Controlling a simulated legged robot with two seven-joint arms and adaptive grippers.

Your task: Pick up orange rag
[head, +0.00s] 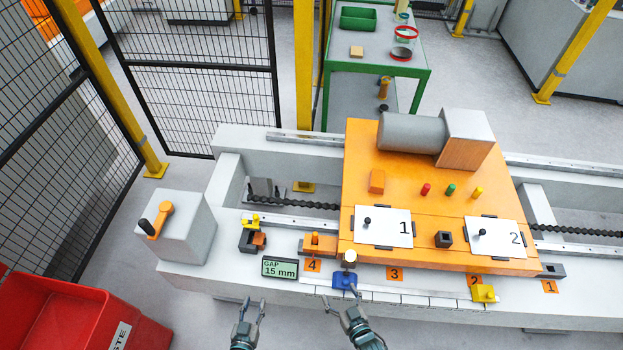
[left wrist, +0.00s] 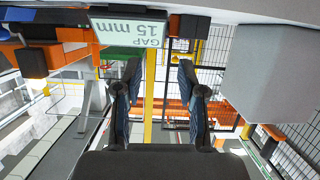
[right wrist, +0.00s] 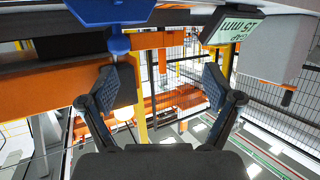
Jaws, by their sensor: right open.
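I cannot surely make out an orange rag. A small orange block-like piece (head: 377,181) lies on the orange plate (head: 440,198), behind the white card marked 1. Another small orange piece (head: 259,240) is beside the black and yellow clamp at the left of the bench. My left gripper (head: 249,305) is open and empty in front of the bench, below the gap display; its spread fingers also show in the left wrist view (left wrist: 160,85). My right gripper (head: 344,306) is open and empty, close in front of the blue block; its fingers are wide apart in the right wrist view (right wrist: 160,85).
The blue block (head: 345,280) sits at the bench front edge. The gap display (head: 280,267) reads 15 mm. A grey box with an orange lever (head: 182,225) stands left. A red waste bin (head: 75,315) is at lower left. A yellow block (head: 484,293) is at front right.

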